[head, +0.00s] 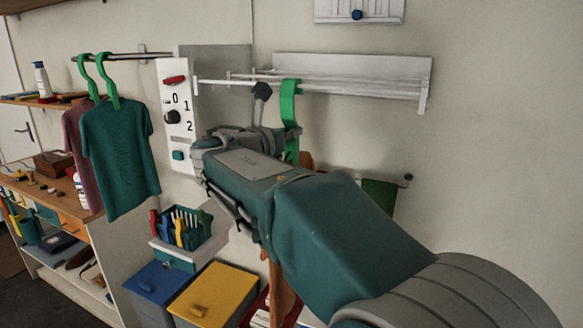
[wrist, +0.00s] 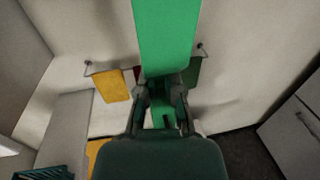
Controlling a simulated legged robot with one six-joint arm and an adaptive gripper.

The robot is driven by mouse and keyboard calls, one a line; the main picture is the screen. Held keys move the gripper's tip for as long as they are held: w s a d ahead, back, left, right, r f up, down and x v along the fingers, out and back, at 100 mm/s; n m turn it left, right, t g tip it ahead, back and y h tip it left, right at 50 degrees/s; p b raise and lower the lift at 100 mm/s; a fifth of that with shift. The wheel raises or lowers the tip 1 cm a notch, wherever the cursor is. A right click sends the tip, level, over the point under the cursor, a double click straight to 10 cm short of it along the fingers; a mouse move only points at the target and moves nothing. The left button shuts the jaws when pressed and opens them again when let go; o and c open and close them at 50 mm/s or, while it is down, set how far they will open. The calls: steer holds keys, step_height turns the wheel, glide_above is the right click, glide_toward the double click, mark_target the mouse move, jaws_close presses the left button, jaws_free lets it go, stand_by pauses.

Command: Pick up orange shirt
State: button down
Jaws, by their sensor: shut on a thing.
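A green hanger (head: 290,110) stands upright in front of the white wall rack, its top level with the rails. I cannot tell whether its hook touches them. In the wrist view the green hanger (wrist: 166,38) is large and close. My gripper (wrist: 162,92) is shut on it. An orange-brown strip (head: 281,292) shows below my arm and a small piece shows beside the hanger. It looks like the orange shirt, but my arm hides most of it. In the wrist view I cannot make the shirt out.
A teal shirt (head: 122,155) and a dark pink shirt (head: 77,135) hang on green hangers at the left. The white wall rack (head: 352,75) is behind my gripper. Below are a teal basket (head: 180,235), a blue bin (head: 157,285) and a yellow-lidded bin (head: 214,292). A yellow cloth (wrist: 112,86) hangs on a low rail.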

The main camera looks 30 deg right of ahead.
mark_target(287, 116)
steer(key=shift+a+r, duration=0.1)
steer(key=shift+r, duration=0.35)
steer(key=shift+s+a+r, duration=0.1)
steer(key=shift+a+r, duration=0.15)
steer(key=shift+r, duration=0.4)
steer(key=shift+s+a+r, duration=0.1)
steer(key=shift+a+r, duration=0.15)
steer(key=shift+r, duration=0.35)
steer(key=v, duration=1.7)
